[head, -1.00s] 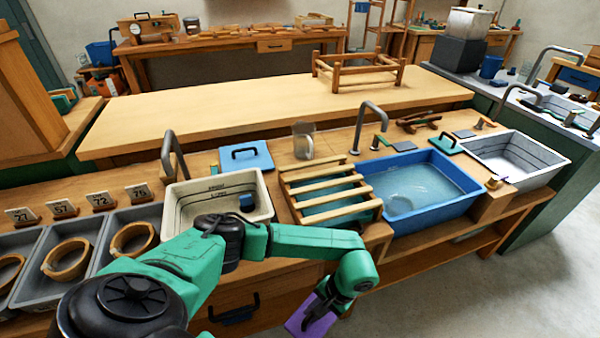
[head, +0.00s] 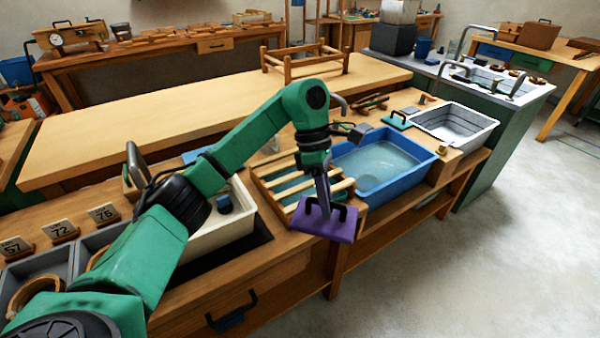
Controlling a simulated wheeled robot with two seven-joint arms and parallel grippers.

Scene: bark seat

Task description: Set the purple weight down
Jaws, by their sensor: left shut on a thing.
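The purple weight (head: 338,228) is a flat plate with a dark handle on top. My left gripper (head: 325,203) reaches down from above and is shut on the weight's handle. The weight appears roughly level, at the front end of the slatted wooden rack (head: 277,187) near the bench's front edge. I cannot tell whether it touches the rack or hangs just above it. My right gripper is not in view.
A blue basin of water (head: 425,168) is right of the rack, with a white sink (head: 485,130) beyond it. A cream basin (head: 243,226) holding a small blue thing is left of the rack, partly behind my arm.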

